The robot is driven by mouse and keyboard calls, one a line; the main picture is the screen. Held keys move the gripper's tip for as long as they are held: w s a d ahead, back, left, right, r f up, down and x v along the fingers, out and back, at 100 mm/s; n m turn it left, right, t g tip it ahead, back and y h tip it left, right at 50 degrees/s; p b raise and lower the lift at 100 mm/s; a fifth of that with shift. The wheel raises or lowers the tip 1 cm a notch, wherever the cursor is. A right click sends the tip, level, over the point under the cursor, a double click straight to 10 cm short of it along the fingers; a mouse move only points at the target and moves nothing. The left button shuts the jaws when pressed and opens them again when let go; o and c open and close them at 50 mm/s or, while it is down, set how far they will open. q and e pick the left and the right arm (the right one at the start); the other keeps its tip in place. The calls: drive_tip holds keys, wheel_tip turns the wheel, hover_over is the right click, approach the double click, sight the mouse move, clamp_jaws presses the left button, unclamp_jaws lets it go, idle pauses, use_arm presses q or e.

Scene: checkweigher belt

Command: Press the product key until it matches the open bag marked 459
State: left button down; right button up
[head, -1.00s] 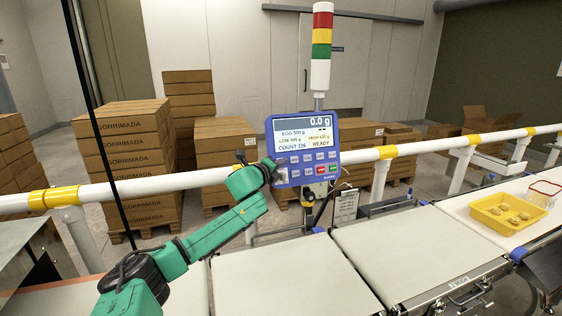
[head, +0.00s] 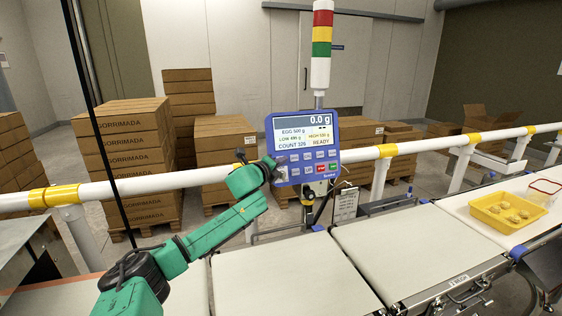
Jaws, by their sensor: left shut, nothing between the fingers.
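The blue control panel (head: 303,148) stands on a post behind the belt. Its screen (head: 303,132) shows 0.0 g, EGG 500 g, a low and a high limit, COUNT 326 and READY. Below the screen are rows of pale keys, a red key (head: 321,168) and a green key (head: 333,166); their labels are too small to read. My left gripper (head: 277,171) is shut and empty at the panel's lower left corner, by the left end of the keys. I cannot tell whether it touches a key. My right gripper is out of view. I see no open bag marked 459.
A white rail (head: 225,174) with yellow bands runs behind the belt (head: 290,280). A yellow tray (head: 480,213) with several small items sits on the belt at right. A red, yellow and green light tower (head: 321,45) rises above the panel. Carton stacks (head: 125,150) stand behind.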

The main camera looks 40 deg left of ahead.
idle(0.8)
use_arm(q)
drive_tip(key=shift+w+a+f+p, duration=0.1)
drive_tip(key=shift+w+a+p, duration=0.1)
drive_tip(key=shift+a+p, duration=0.2)
drive_tip(key=shift+w+a+f+p, duration=0.1)
drive_tip(key=shift+w+a+p, duration=0.05)
drive_tip(key=shift+a+p, duration=0.2)
idle(0.5)
drive_tip(key=shift+d, duration=0.1)
drive_tip(key=shift+s+d+r, duration=0.2)
drive_tip(key=shift+s+d, duration=0.15)
drive_tip(key=shift+d, duration=0.3)
